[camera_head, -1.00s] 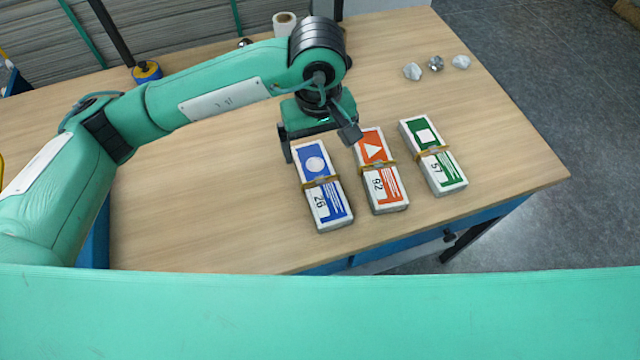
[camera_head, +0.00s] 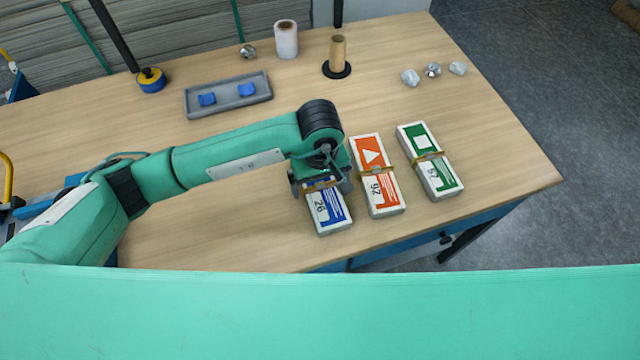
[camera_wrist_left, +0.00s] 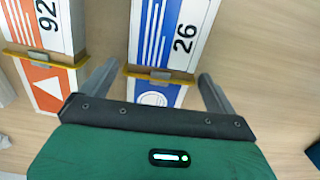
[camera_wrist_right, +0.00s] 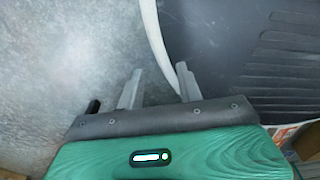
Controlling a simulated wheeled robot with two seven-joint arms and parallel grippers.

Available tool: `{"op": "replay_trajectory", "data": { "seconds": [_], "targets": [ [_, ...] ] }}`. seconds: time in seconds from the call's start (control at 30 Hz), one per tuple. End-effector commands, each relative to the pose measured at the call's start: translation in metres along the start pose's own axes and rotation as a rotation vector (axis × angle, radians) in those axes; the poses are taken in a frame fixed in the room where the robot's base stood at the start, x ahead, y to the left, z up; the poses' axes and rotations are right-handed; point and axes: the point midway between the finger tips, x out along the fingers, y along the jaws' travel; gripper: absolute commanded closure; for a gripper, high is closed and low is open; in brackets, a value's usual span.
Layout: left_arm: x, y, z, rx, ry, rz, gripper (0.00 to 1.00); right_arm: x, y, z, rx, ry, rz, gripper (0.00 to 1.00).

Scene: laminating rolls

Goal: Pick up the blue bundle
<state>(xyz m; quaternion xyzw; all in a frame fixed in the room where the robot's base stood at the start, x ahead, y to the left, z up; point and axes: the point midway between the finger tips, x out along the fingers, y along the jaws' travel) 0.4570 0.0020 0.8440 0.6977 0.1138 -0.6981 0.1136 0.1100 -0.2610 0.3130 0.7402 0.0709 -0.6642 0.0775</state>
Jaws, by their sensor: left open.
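The blue bundle (camera_head: 330,217), a white block with a blue label, the number 26 and a tan band with a clip, lies on the table. My left gripper (camera_head: 322,188) is over its far end, hiding that part in the head view. In the left wrist view, the open left gripper (camera_wrist_left: 158,72) has one finger on each side of the blue bundle (camera_wrist_left: 168,38), near the band, with visible gaps. I cannot tell the exact height. My right gripper (camera_wrist_right: 160,70) shows only in its wrist view, fingers apart and empty.
An orange bundle (camera_head: 384,200) lies just right of the blue one, with a green bundle (camera_head: 440,180) beyond it. A grey tray (camera_head: 220,110) with blue pieces, a white roll (camera_head: 286,40), a brown spool (camera_head: 338,55) and small stones (camera_head: 410,77) stand farther back.

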Motion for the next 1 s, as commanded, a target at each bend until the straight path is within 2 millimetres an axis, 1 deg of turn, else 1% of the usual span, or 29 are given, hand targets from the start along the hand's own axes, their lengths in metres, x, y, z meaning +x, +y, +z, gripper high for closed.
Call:
{"op": "replay_trajectory", "data": {
  "seconds": [0.07, 0.23, 0.37, 0.4, 0.47, 0.5, 0.53, 0.83, 1.0],
  "targets": [
    [0.002, 0.000, 0.000, 0.001, 0.000, 0.000, 0.07, 0.000, -0.001, 0.000, 0.000, 0.002, -0.001, 0.64],
    [0.002, 0.000, 0.000, 0.001, 0.000, 0.000, 0.07, 0.001, -0.003, -0.007, 0.001, 0.011, -0.003, 0.64],
    [0.002, 0.000, 0.000, 0.001, 0.001, 0.000, 0.33, 0.001, -0.005, -0.014, 0.002, 0.017, -0.005, 0.64],
    [0.002, 0.000, 0.000, 0.001, 0.000, 0.000, 0.41, 0.001, -0.005, -0.015, 0.002, 0.019, -0.005, 0.64],
    [0.002, 0.000, 0.000, 0.001, 0.001, 0.000, 0.52, 0.001, -0.006, -0.017, 0.003, 0.020, -0.006, 0.64],
    [0.002, 0.000, 0.000, 0.001, 0.001, 0.000, 0.60, 0.001, -0.006, -0.017, 0.003, 0.020, -0.006, 0.64],
    [0.002, 0.000, 0.000, 0.001, 0.001, 0.000, 0.65, 0.001, -0.006, -0.017, 0.002, 0.020, -0.006, 0.64],
    [-0.001, 0.001, 0.000, 0.001, 0.002, 0.002, 0.65, 0.001, -0.004, -0.011, 0.001, 0.012, -0.004, 0.64],
    [-0.014, 0.001, -0.001, 0.003, 0.003, 0.003, 0.65, 0.002, 0.000, -0.001, -0.002, -0.002, 0.000, 0.64]
  ]
}}
